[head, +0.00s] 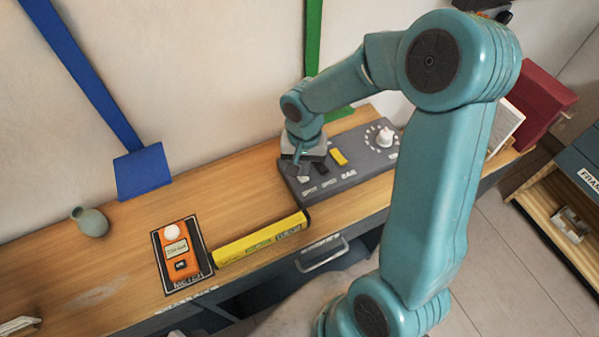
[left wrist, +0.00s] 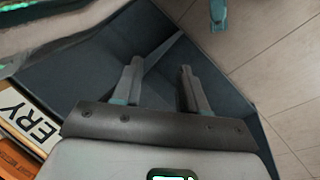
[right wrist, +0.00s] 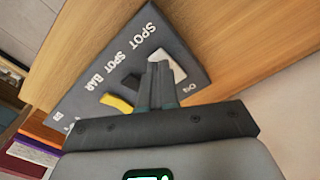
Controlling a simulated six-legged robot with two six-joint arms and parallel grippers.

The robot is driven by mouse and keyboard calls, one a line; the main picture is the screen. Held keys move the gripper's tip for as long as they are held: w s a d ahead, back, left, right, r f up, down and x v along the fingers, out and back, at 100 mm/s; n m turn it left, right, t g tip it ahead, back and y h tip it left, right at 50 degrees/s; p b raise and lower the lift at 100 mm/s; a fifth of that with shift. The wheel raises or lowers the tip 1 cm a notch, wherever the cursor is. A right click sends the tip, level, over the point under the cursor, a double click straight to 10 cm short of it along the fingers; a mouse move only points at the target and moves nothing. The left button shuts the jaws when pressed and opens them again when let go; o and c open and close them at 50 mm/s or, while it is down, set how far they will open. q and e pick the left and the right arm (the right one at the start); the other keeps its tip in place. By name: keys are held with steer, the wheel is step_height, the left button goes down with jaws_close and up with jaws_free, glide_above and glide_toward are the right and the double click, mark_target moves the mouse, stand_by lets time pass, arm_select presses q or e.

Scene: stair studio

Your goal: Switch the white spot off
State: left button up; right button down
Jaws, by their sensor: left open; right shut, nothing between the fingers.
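A dark grey switch panel (head: 352,180) lies on the wooden bench, with labels SPOT, SPOT and BAR. In the right wrist view the white switch (right wrist: 172,66) sits in the row beside a dark switch (right wrist: 132,81) and a yellow switch (right wrist: 116,103). My right gripper (head: 300,172) is shut and empty over the white-switch end of the panel. In its wrist view, its fingertips (right wrist: 159,66) overlap the white switch and hide part of it; contact cannot be told. My left gripper (left wrist: 160,68) is open and empty, seen only in its own wrist view.
An orange meter (head: 178,252), a yellow bar-shaped object (head: 260,239) and a green vase (head: 91,222) are on the bench (head: 130,265). A white knob (head: 384,137) is on the panel's right part.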

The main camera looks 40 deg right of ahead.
steer(key=shift+f+b, duration=1.15)
stand_by(0.7)
steer(key=shift+r, duration=0.1)
steer(key=shift+r+p, duration=2.45)
steer(key=shift+r, duration=1.1)
steer(key=shift+f, duration=0.1)
steer(key=shift+s, duration=0.15)
